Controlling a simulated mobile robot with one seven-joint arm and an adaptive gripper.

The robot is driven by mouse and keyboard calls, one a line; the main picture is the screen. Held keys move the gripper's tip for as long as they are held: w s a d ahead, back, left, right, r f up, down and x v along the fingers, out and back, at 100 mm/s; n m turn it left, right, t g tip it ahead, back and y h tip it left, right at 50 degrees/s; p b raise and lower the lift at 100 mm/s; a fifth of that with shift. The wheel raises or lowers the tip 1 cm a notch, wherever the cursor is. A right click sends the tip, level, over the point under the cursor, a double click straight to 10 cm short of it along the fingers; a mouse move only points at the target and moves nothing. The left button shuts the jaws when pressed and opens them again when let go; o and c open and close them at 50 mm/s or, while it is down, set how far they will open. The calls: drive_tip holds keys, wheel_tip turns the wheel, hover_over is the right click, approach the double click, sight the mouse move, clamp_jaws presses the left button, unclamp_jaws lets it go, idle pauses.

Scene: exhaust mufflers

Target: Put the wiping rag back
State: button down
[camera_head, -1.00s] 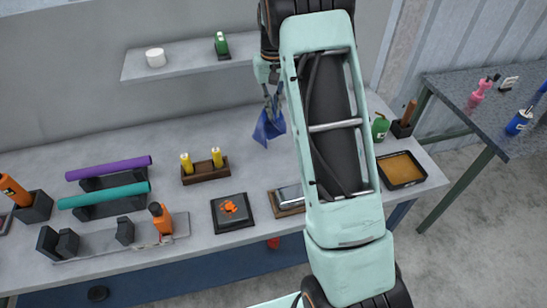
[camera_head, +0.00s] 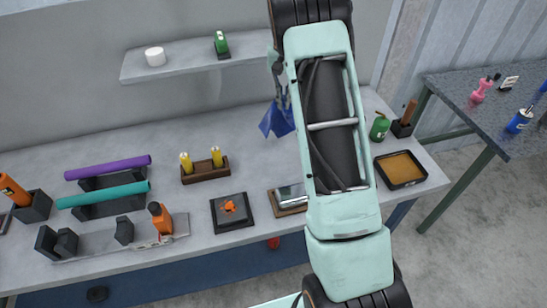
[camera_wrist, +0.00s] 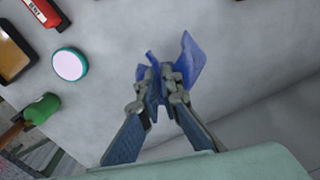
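The blue wiping rag (camera_head: 278,120) hangs in the head view, just left of my arm and in front of the back wall. My gripper (camera_head: 281,94) is mostly hidden behind my arm there. In the wrist view my gripper (camera_wrist: 161,74) is shut on the rag (camera_wrist: 188,60), with blue cloth sticking out on both sides of the fingertips. The rag appears held above the grey workbench (camera_head: 130,150), though its exact height is hard to tell.
A wall shelf (camera_head: 190,62) holds a white cylinder and a green bottle. A yellow-bottle holder (camera_head: 205,172) and a black square stand (camera_head: 232,213) are on the bench. A tan-filled tray (camera_head: 400,168) and green bottle (camera_head: 379,127) stand right. A round teal-rimmed thing (camera_wrist: 70,64) shows in the wrist view.

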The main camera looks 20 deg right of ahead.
drive_tip(key=w+d+m, duration=0.4)
drive_tip(key=d+m, duration=0.3)
drive_tip(key=d, duration=0.1)
drive_tip(key=shift+m, duration=0.5)
drive_tip(key=s+a+f, duration=0.3)
drive_tip(key=a+f, duration=0.3)
drive_tip(key=s+a+f, duration=0.3)
drive_tip(key=a+f, duration=0.3)
drive_tip(key=a, duration=0.1)
drive_tip(key=s+a+f, duration=0.4)
drive_tip(key=a+f, duration=0.2)
drive_tip(key=a, duration=0.1)
drive_tip(key=shift+a+f, duration=0.1)
drive_tip(key=shift+a, duration=0.1)
drive_tip(key=c, duration=1.8)
unclamp_jaws()
drive_tip(key=shift+o, duration=0.2)
